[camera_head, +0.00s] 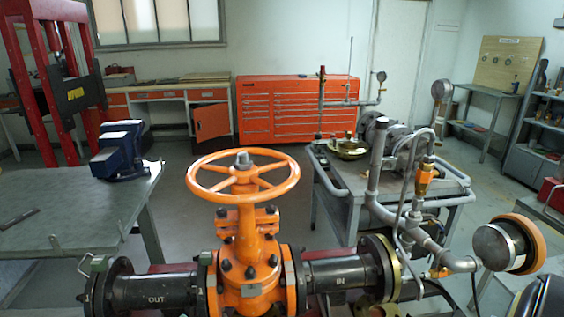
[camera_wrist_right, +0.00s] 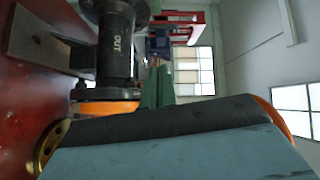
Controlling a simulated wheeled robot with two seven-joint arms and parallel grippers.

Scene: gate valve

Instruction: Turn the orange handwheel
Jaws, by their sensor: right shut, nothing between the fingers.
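The orange handwheel (camera_head: 243,178) lies flat on top of the orange gate valve (camera_head: 247,262) in the head view, its rim and spokes in clear view. Nothing touches it there. In the right wrist view the picture is turned on its side, with the black OUT pipe (camera_wrist_right: 117,42) at the upper left. My right gripper (camera_wrist_right: 170,135) fills the lower part of that view, shut and empty, hiding most of the valve. A curved orange edge (camera_wrist_right: 272,115) shows behind it at the right, apparently the handwheel rim. My left gripper is not in view.
Black flanged pipes (camera_head: 160,290) run left and right from the valve. A bench (camera_head: 70,215) with a blue vise (camera_head: 122,150) is at the left. The space above the handwheel is clear.

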